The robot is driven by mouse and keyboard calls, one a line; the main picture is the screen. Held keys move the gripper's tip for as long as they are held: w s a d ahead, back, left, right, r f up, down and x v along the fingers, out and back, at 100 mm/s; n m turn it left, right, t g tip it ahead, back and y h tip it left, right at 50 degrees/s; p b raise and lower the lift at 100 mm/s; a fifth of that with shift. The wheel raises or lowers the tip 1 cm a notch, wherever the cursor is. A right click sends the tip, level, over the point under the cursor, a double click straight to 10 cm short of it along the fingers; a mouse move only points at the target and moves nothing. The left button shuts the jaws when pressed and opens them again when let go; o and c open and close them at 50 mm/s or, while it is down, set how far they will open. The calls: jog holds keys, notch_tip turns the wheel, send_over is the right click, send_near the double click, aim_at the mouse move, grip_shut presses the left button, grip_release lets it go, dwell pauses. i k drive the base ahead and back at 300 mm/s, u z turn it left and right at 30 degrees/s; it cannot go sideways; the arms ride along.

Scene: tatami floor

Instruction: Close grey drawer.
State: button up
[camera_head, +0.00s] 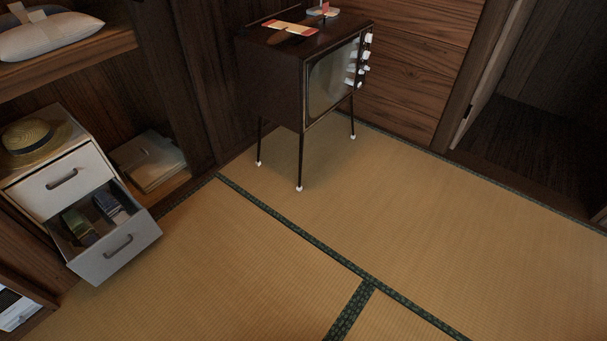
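The grey drawer (117,249) is the lower drawer of a small chest (64,185) at the left. It is pulled out toward the tatami, and its front has a dark handle (118,246). Inside lie a green item (78,226) and a dark blue item (111,207), which look like folded cloth. The upper white drawer, with its own dark handle (62,179), is shut. My gripper is not in view.
A straw hat (30,136) lies on the chest. Flat light items (147,160) lie on the low shelf beside it. An old television (305,70) on thin legs stands against the back wall. The tatami floor (230,260) in front is clear.

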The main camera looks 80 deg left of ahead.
aim_at(116, 245)
jog(key=u, duration=3.9)
jog(key=i, duration=0.7)
jog(key=z, duration=0.1)
